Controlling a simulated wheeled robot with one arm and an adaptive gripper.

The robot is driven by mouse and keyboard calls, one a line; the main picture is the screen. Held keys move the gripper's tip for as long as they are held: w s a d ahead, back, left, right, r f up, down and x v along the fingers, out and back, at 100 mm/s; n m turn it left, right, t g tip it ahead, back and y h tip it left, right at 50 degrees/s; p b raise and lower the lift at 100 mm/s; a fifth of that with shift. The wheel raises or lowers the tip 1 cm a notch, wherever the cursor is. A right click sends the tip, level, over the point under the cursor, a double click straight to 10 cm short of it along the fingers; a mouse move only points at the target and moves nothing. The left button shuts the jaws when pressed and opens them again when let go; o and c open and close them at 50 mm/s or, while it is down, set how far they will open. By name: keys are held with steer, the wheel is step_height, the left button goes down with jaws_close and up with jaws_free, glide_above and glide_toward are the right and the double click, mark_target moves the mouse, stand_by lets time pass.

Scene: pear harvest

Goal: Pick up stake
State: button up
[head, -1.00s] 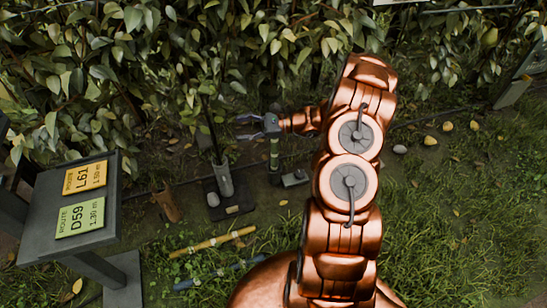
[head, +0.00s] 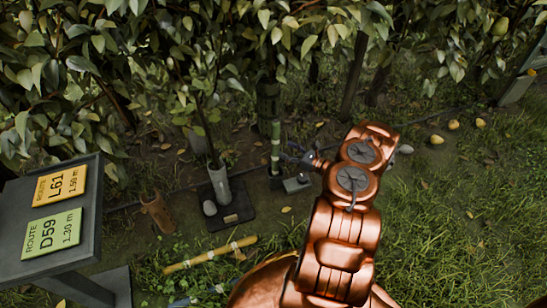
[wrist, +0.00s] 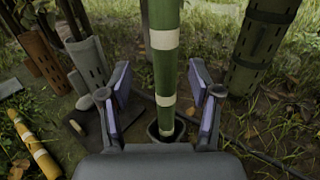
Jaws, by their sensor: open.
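A green stake with pale bands (head: 275,143) stands upright in a dark holder on the ground, near the middle of the head view. In the wrist view, the green stake (wrist: 165,75) runs between my two fingers, its foot in the dark socket (wrist: 166,130). My gripper (head: 288,155) is just right of the stake in the head view. It also shows in the wrist view (wrist: 158,85), open, with a gap on both sides of the stake. I cannot tell whether the stake is between the fingertips or just beyond them. A yellow banded stake (head: 209,254) lies on the ground.
A grey tube (head: 220,186) around a trunk stands on a dark plate left of the green stake. A brown tube (head: 158,212) stands farther left, near the route sign (head: 58,207). A dark green mesh guard (wrist: 262,45) stands close right of my gripper. Leafy branches overhang behind.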

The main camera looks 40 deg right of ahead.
mark_target(275, 143)
steer(key=shift+d+b+x, duration=0.2)
steer(key=shift+b+x, duration=0.4)
steer(key=shift+x, duration=1.05)
steer(key=shift+d+b+x, duration=0.15)
steer(key=shift+b+x, duration=0.45)
steer(key=shift+x, duration=1.05)
steer(key=shift+w, duration=0.15)
jaws_close()
